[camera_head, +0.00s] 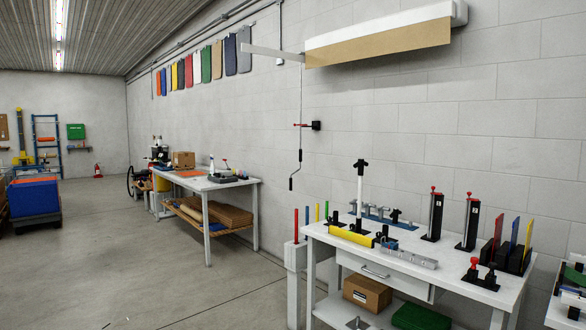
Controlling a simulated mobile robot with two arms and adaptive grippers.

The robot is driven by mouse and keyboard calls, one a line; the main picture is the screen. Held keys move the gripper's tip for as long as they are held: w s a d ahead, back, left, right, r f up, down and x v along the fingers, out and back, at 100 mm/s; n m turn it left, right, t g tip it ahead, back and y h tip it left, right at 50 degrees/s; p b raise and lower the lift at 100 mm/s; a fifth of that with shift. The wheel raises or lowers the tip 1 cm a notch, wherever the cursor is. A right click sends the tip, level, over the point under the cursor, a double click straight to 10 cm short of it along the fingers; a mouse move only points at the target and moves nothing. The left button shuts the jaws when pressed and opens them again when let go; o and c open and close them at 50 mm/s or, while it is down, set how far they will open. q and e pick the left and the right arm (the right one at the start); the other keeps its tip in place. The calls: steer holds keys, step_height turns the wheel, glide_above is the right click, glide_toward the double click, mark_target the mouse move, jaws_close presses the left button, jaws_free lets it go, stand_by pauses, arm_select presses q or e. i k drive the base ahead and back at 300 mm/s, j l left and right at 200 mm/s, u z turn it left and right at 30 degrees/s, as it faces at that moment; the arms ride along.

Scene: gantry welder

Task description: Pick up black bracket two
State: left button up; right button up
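The near white workbench (445,258) stands at the right against the wall and carries several black parts. Two upright black holders with red tops, the left one (434,218) and the right one (470,223), stand toward its back; each has a small pale label too small to read surely. A low black fixture with a red knob (474,273) sits at the front right corner. Small black pieces (381,234) stand by a yellow bar (351,236) on the left half. I cannot tell which part is black bracket two. Neither gripper is in view.
Coloured plates in a black rack (517,258) stand at the bench's right end. A cardboard box (367,292) and a green crate (420,317) lie below. Another workbench (207,183) stands further left. A blue bin (34,196) is far left. The floor (140,255) between is clear.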

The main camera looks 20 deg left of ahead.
mark_target(361, 163)
steer(key=u, duration=0.1)
steer(key=i+l, duration=0.1)
steer(key=i, duration=1.05)
steer(key=i+l, duration=0.1)
steer(key=i, duration=1)
